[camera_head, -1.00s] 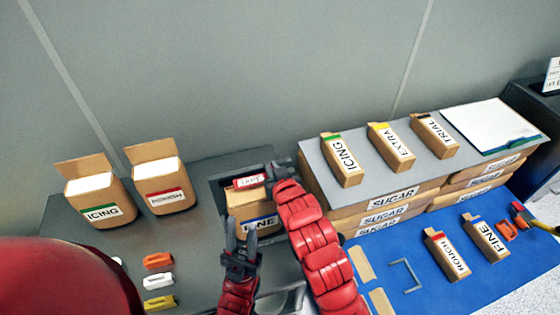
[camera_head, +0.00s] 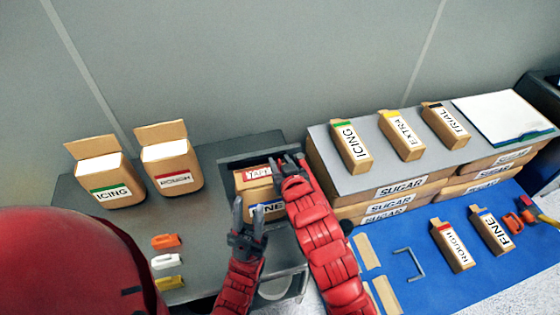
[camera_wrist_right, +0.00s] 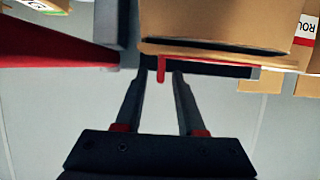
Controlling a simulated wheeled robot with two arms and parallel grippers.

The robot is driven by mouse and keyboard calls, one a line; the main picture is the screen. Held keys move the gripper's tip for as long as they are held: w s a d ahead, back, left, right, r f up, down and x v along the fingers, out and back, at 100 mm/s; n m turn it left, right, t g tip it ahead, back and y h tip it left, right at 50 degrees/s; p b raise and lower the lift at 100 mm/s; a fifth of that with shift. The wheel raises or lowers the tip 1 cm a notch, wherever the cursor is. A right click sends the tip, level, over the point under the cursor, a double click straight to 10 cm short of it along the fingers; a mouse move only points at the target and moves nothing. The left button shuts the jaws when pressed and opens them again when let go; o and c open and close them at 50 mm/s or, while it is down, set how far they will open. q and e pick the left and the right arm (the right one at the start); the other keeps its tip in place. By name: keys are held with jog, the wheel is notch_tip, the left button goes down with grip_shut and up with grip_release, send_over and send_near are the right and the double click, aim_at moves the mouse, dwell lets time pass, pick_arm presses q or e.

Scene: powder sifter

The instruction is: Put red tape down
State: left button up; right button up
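The red-edged piece with a TAPE label (camera_head: 258,174) sits at the upper part of the cardboard box in the grey tray, left of my right gripper. My right gripper (camera_head: 287,164) is at the tray's right side. In the right wrist view its fingertips (camera_wrist_right: 162,74) stand slightly apart, with a narrow red tab (camera_wrist_right: 161,67) between them and gaps visible beside it. My left gripper (camera_head: 247,214) is open and empty in front of the box with the blue-marked FINE label (camera_head: 268,210), partly covering that label.
ICING (camera_head: 104,178) and ROUGH (camera_head: 170,165) boxes stand open at left. Orange (camera_head: 166,241), white (camera_head: 167,260) and yellow (camera_head: 168,284) pieces lie nearby. A blue mat (camera_head: 400,237) at right holds two small boxes. Sugar boxes (camera_head: 400,188) bound the tray's right side.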

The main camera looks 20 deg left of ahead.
jog(key=b+v, duration=0.2)
jog(key=v, duration=0.3)
jog(key=p+v, duration=0.6)
jog(key=p, duration=0.3)
jog(key=shift+s+d+r, duration=0.15)
jog(key=shift+s+d, duration=0.1)
